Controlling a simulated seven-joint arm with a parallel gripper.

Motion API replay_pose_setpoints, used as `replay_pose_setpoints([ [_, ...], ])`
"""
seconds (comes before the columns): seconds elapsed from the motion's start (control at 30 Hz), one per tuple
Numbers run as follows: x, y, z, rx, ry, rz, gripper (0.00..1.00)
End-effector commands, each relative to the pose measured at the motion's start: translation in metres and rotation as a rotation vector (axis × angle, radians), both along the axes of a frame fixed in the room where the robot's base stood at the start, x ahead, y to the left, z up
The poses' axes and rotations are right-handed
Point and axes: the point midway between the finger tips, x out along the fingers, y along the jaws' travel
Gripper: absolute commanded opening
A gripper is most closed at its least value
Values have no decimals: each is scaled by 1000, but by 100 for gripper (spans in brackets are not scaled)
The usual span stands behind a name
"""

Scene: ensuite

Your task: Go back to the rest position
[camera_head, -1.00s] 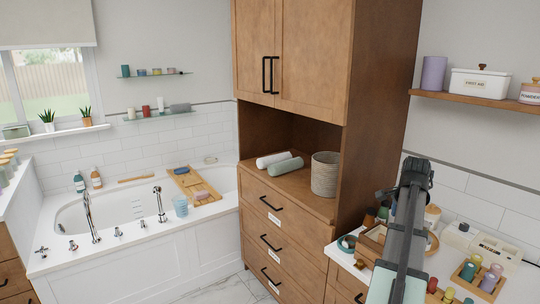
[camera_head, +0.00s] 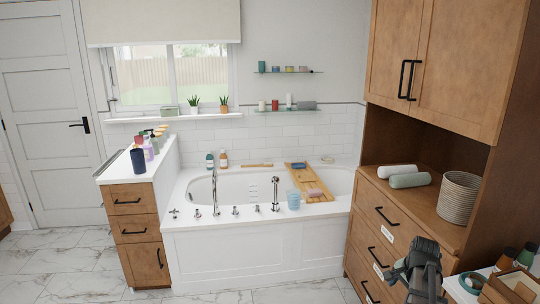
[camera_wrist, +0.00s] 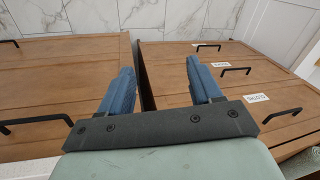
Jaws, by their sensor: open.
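My gripper (camera_wrist: 161,85) is open and empty in the wrist view, its two blue fingers apart over the wooden drawer fronts. In the head view my arm's end (camera_head: 418,262) shows at the bottom right, in front of the tall wooden cabinet (camera_head: 440,60); its fingertips cannot be made out there. The cabinet drawers with black handles also show in the wrist view (camera_wrist: 190,75).
A white bathtub (camera_head: 255,245) with a wooden tray (camera_head: 322,198) stands in the middle. A low wooden drawer unit (camera_head: 133,203) with bottles is at left. Rolled towels (camera_head: 410,181) and a basket (camera_head: 458,197) sit in the cabinet niche. The marble floor (camera_head: 60,265) at left is clear.

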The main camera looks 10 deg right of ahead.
Motion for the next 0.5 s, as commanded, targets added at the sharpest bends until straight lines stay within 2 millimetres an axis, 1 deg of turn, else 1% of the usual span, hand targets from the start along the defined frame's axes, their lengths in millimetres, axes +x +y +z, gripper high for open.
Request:
replay_pose_setpoints([
  [0.03,0,14,-18,8,23,35,64],
  [0.1,0,30,-40,17,49,82,64],
  [0.27,-3,67,-89,34,110,191,64],
  [0.5,-19,124,-157,64,199,356,64],
])
